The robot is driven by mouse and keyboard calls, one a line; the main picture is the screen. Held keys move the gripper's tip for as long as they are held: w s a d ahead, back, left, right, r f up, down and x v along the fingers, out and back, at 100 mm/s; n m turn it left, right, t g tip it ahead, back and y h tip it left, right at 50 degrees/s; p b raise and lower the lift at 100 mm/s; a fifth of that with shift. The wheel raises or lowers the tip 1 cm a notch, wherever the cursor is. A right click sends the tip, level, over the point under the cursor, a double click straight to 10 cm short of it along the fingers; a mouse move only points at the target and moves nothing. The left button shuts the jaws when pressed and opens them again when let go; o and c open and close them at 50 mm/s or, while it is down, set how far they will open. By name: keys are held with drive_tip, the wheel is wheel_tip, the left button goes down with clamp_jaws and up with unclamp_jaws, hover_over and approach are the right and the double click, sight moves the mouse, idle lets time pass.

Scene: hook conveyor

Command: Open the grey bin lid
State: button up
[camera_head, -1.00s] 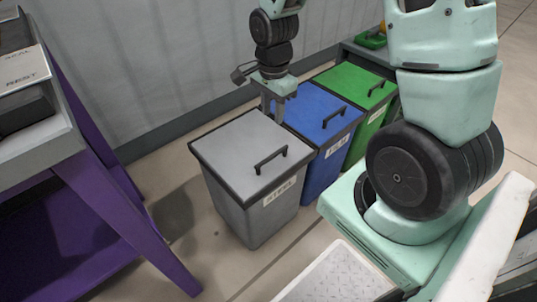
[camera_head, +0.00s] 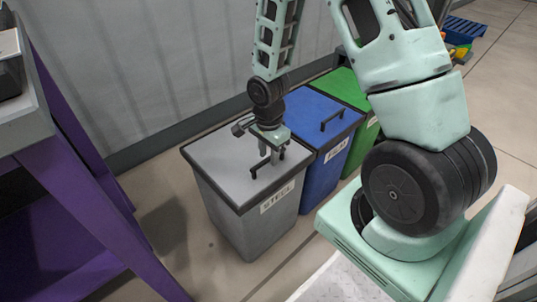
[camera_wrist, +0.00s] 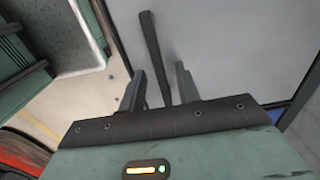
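The grey bin (camera_head: 252,222), labelled STEEL, stands on the floor with its flat grey lid (camera_head: 215,160) shut. A dark bar handle (camera_head: 256,172) is on the lid near its front edge. My gripper (camera_head: 269,160) is over the lid at the handle and partly hides it. In the wrist view, my gripper (camera_wrist: 160,88) is open, with the handle (camera_wrist: 154,50) running between its two dark fingers. Gaps show on both sides of the handle, so the fingers are not closed on it. The grey lid (camera_wrist: 235,40) fills the background there.
A blue bin (camera_head: 322,175) stands right beside the grey bin, with a green bin (camera_head: 352,92) beyond it. A purple-legged table (camera_head: 75,130) is on the left. A wall (camera_head: 180,60) runs behind the bins. Floor is free in front of the grey bin.

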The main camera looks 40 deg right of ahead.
clamp_jaws()
drive_tip(key=shift+r, duration=0.15)
